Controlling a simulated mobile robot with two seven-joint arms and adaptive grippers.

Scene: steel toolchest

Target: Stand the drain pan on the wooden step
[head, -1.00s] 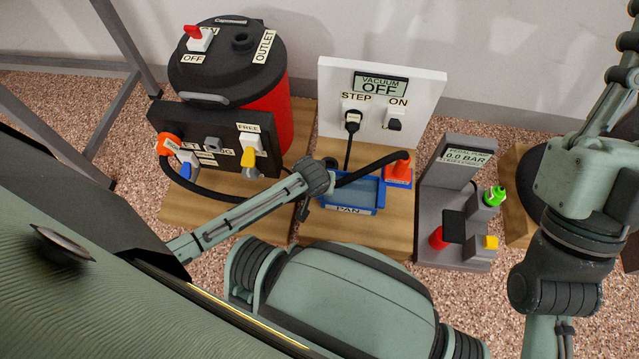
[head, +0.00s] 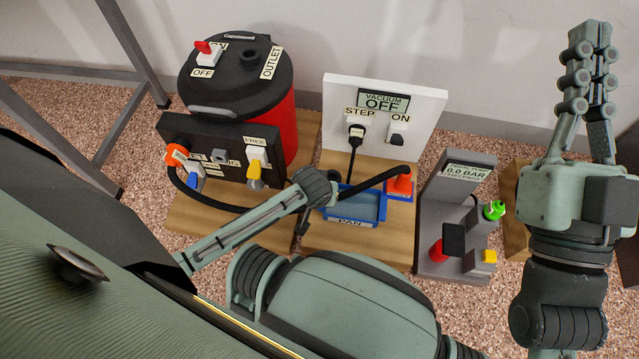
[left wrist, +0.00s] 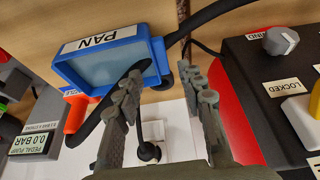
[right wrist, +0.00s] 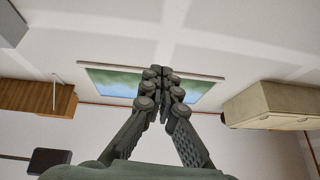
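The blue drain pan (head: 370,207), labelled PAN, rests flat on a wooden board (head: 390,243) in front of the vacuum panel. It also shows at upper left in the left wrist view (left wrist: 104,66). I cannot tell for sure which wooden piece is the step. My left gripper (left wrist: 160,75) is open, its fingers apart with nothing gripped, beside the pan.
A red-and-black vacuum drum (head: 238,75) and black valve panel (head: 220,165) stand left. The white panel (head: 430,100) stands behind; a grey pedal pump (head: 440,200) stands right.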

